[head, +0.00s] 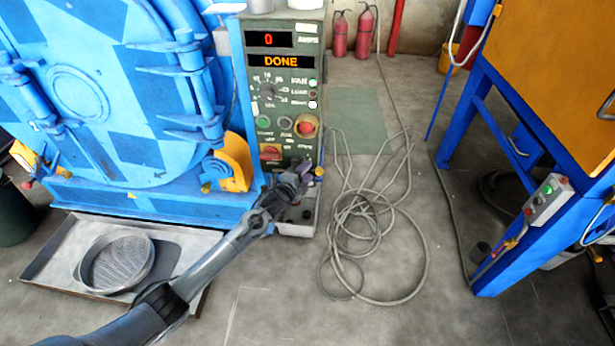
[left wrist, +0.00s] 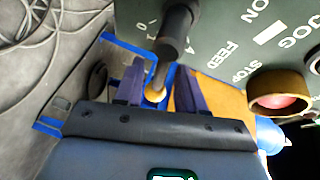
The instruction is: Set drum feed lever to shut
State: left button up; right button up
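The feed lever (left wrist: 162,72) has a black hub on the green control panel, a thin shaft and a yellow ball end. In the left wrist view it stands beside the printed "FEED" and the marks 0 and 1. I cannot tell which mark it is set to. My left gripper (left wrist: 158,88) is open, one finger on each side of the shaft and ball. Gaps show on both sides. In the head view the left gripper (head: 304,170) is at the panel's lower right, with a small yellow ball (head: 320,172) beside it. My right gripper is out of view.
The control panel (head: 283,95) shows "0" and "DONE". A red stop button (left wrist: 277,102) in a yellow ring sits near the lever. The blue drum door (head: 85,90) is at left, above a tray (head: 50,262). Coiled hose (head: 372,235) lies on the floor.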

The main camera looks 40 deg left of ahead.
pick_arm(q)
jog(key=shift+w+a+f, duration=0.1)
jog(key=shift+w, duration=0.6)
grip_shut()
